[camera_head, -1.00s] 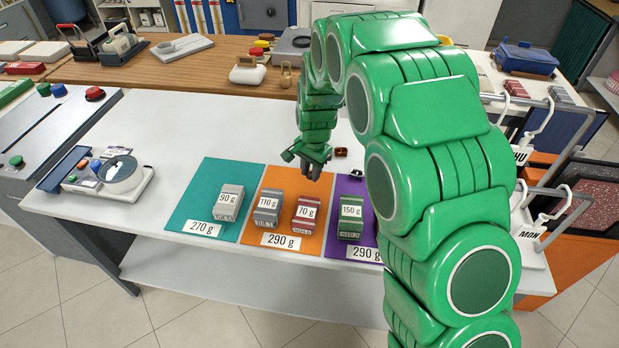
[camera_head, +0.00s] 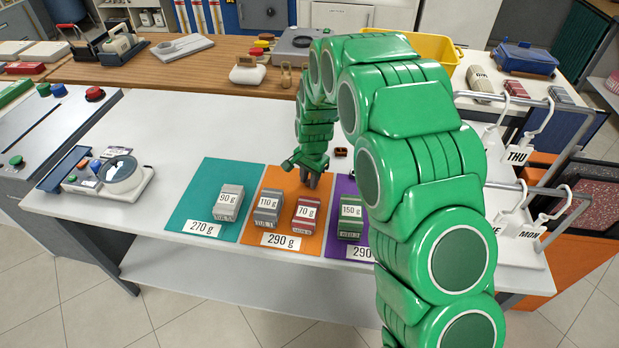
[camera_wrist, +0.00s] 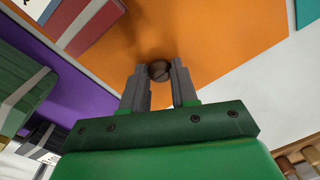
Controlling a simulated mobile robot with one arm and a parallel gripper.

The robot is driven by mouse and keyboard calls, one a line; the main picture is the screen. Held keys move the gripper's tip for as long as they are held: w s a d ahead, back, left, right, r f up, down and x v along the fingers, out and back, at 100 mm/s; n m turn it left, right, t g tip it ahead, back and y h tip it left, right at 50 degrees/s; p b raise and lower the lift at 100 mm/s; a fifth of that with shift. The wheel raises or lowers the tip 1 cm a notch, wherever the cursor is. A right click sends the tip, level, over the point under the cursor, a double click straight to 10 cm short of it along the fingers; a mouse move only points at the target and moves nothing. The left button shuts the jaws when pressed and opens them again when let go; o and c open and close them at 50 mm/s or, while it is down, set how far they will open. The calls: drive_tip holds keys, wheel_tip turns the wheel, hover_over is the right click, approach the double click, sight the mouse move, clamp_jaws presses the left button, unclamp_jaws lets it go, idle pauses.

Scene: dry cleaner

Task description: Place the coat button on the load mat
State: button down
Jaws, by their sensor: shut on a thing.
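My gripper (camera_head: 312,180) is over the far part of the orange mat (camera_head: 280,186), marked 290 g. In the wrist view its fingertips (camera_wrist: 160,82) are shut on a small round brown coat button (camera_wrist: 159,70), with orange surface behind it. The button is too small to make out in the head view. I cannot tell whether it touches the mat. A teal mat (camera_head: 203,203), marked 270 g, lies to the left, and a purple mat (camera_head: 342,186) lies to the right, partly hidden by my arm. No mat is labelled as the load mat.
On the orange mat stand a 110 g block (camera_head: 267,207) and a red 70 g block (camera_head: 304,213). A 90 g block (camera_head: 229,202) stands on teal and a green 150 g block (camera_head: 350,217) on purple. A small dark item (camera_head: 340,152) lies behind the purple mat.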

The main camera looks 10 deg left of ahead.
drive_tip(key=shift+f, duration=0.1)
drive_tip(key=c, duration=0.9)
unclamp_jaws()
drive_tip(key=shift+o, duration=0.2)
wheel_tip(320, 180, up, 11)
drive_tip(key=s+d+r, duration=0.5)
drive_tip(key=d+r, duration=0.1)
drive_tip(key=d, duration=0.2)
drive_tip(key=s+d+r+n, duration=0.1)
drive_tip(key=s+d+r, duration=0.2)
drive_tip(key=s+d, duration=0.3)
drive_tip(key=s+d+r+n+g, duration=0.1)
drive_tip(key=s+d+r, duration=0.25)
drive_tip(key=s, duration=0.45)
drive_tip(key=s+d+r+n, duration=0.1)
drive_tip(key=s+d+r, duration=0.2)
drive_tip(key=s+d, duration=0.3)
drive_tip(key=s+d+n, duration=0.1)
drive_tip(key=s, duration=0.7)
drive_tip(key=s+d+n+g, duration=0.1)
drive_tip(key=s+d, duration=0.1)
drive_tip(key=s, duration=0.6)
drive_tip(key=shift+s+d+f+h, duration=0.25)
drive_tip(key=shift+s+d+h, duration=0.05)
drive_tip(key=shift+s+h, duration=0.1)
